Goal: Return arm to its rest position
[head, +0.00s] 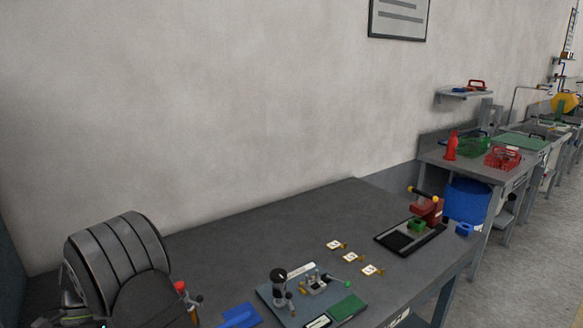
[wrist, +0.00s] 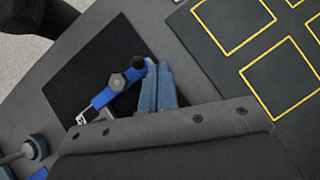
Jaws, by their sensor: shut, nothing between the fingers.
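My gripper (wrist: 157,68) shows in the wrist view as two blue-grey fingers side by side above a dark grey plate with several screws. The fingers are together with nothing between them. They are over a black mat (wrist: 75,65) on the grey table. A blue clamp-like part (wrist: 122,84) with two dark hex-shaped knobs lies just left of the fingers; I cannot tell whether it touches them. In the head view I cannot make out my gripper.
The bench's back is clear.

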